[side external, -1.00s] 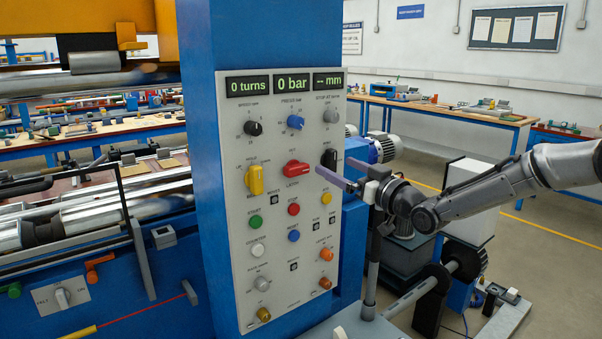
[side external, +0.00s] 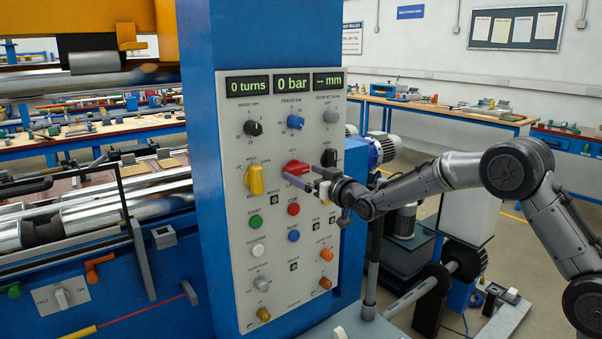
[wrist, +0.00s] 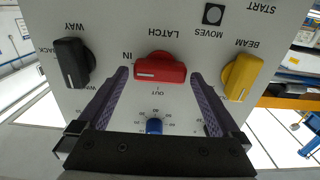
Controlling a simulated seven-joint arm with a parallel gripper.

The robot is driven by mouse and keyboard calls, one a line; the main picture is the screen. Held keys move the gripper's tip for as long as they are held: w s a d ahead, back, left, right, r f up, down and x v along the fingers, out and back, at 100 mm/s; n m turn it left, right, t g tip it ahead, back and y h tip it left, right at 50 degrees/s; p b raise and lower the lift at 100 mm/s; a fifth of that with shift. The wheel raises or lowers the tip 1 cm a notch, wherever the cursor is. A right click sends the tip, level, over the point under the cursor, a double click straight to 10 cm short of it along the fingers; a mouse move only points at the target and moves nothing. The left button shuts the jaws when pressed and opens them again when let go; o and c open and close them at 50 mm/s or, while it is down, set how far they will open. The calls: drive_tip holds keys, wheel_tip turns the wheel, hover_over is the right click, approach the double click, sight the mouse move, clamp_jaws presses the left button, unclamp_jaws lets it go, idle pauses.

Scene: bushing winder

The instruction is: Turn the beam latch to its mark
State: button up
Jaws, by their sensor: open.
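The red latch knob (wrist: 160,68), labelled LATCH with IN and OUT marks, is on the grey control panel (side external: 232,290). In the wrist view its bar lies sideways across the picture, with a white line at its left end near IN. It also shows in the side view (side external: 297,166), partly behind my fingers. My gripper (wrist: 158,78) is open, with purple fingers either side of the knob in the wrist view. In the side view my gripper (side external: 300,178) is at the panel just below the knob. I cannot tell whether a finger touches it.
A yellow BEAM knob (wrist: 241,76) and a black WAY knob (wrist: 73,63) flank the red one closely. A blue knob (wrist: 154,126) shows between my fingers. Several buttons, including a red one (side external: 293,209), lie below in the side view. The panel is on a blue column (side external: 240,30).

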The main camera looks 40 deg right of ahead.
drive_tip(key=shift+w, duration=1.05)
drive_tip(key=c, duration=1.1)
